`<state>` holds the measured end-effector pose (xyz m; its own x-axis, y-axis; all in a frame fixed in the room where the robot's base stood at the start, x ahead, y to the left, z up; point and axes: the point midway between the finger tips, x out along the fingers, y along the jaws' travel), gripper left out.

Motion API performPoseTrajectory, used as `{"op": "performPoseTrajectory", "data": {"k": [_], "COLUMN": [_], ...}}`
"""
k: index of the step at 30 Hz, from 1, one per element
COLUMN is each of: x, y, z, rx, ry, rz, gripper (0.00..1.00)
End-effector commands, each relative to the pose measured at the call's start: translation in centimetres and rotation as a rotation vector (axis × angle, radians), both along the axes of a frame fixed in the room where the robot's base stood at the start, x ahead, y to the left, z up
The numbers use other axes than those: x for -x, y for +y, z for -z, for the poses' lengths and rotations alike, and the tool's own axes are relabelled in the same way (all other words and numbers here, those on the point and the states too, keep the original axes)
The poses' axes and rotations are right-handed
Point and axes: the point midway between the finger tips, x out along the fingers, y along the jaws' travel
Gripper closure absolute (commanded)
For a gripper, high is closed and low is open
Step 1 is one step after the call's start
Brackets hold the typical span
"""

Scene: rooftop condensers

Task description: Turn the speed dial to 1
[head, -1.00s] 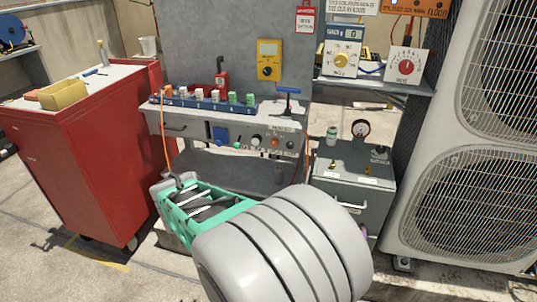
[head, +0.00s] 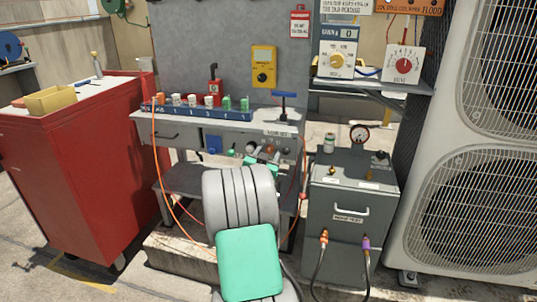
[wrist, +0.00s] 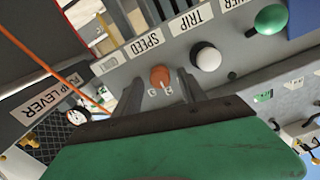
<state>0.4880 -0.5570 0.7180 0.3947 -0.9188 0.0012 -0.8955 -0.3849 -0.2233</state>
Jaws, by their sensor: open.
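The speed dial (wrist: 160,77) is a small orange-red knob on the grey panel below the SPEED label in the wrist view. It also shows in the head view (head: 270,149), partly crowded by my gripper. My gripper (wrist: 161,82) is open, with one finger on each side of the dial. I cannot tell whether the fingers touch it. Small white marks lie just under the dial, too small to read, so its setting is unclear. In the head view my gripper (head: 262,162) is at the panel front, largely hidden by my arm.
A white knob (wrist: 206,57) by the TRIP label and a green knob (wrist: 270,19) sit along the same panel. An orange cable (wrist: 45,66) hangs near the PUMP LEVER label.

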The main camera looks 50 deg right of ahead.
Motion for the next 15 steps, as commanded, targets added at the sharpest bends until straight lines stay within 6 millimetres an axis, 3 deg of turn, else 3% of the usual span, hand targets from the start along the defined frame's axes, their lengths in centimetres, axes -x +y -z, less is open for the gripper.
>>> {"op": "performPoseTrajectory", "data": {"k": [5,15], "x": [-0.02,-0.03], "y": [0.04,0.09], "z": [-0.01,0.02], "rx": [-0.001,-0.002], "ry": [0.000,0.001], "rz": [0.000,-0.001], "gripper": [0.52,0.80]}}
